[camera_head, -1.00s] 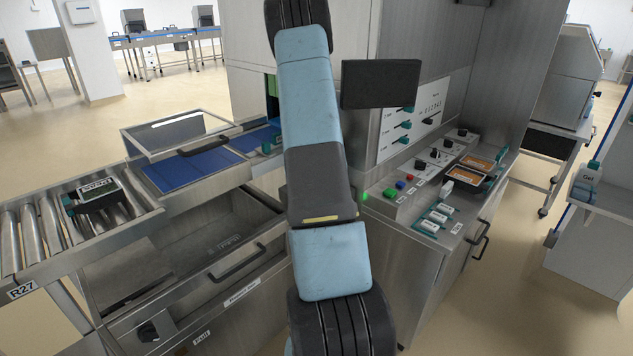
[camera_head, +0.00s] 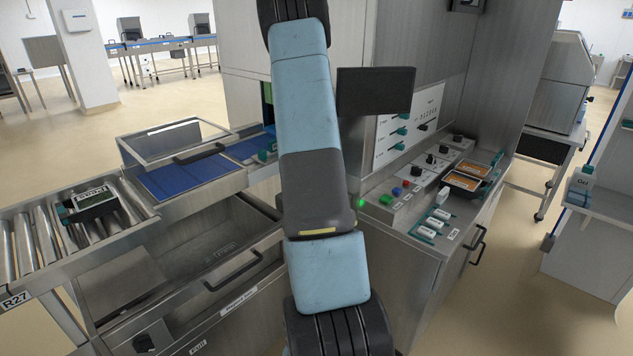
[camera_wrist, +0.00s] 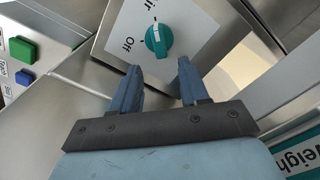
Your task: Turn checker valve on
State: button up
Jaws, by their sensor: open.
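In the wrist view, a round teal valve knob (camera_wrist: 159,40) with a white mark sits on a pale plate (camera_wrist: 185,57) on a metal face. "Off" is printed to its left, and a partly cut-off label ending in "ir" stands above it. The gripper is hidden in the head view. I cannot read a "checker" label in either view.
In the head view, a control panel (camera_head: 432,103) with teal knobs and a dark screen (camera_head: 375,91) stand right of my arm. Below are green (camera_head: 386,200) and blue (camera_head: 397,191) buttons and brown-filled trays (camera_head: 466,180). A roller conveyor (camera_head: 42,232) and open drawer (camera_head: 205,252) are left.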

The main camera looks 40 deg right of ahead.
notch_tip(320, 180, up, 7)
dwell(0.3)
jog(key=shift+r, duration=0.1)
dwell(0.4)
jog(key=s+a+r+n+t, duration=0.1)
jog(key=s+a+r+n, duration=0.15)
jog(key=a+r, duration=0.8)
jog(key=s+a+r+n+t, duration=0.15)
jog(key=s+a+r, duration=0.4)
jog(key=a, duration=0.85)
jog(key=s+a+r+n+t, duration=0.3)
jog(key=s+a+n, duration=0.1)
jog(key=s+a, duration=1.4)
jog(key=shift+s, duration=0.55)
jog(key=shift+a, duration=0.1)
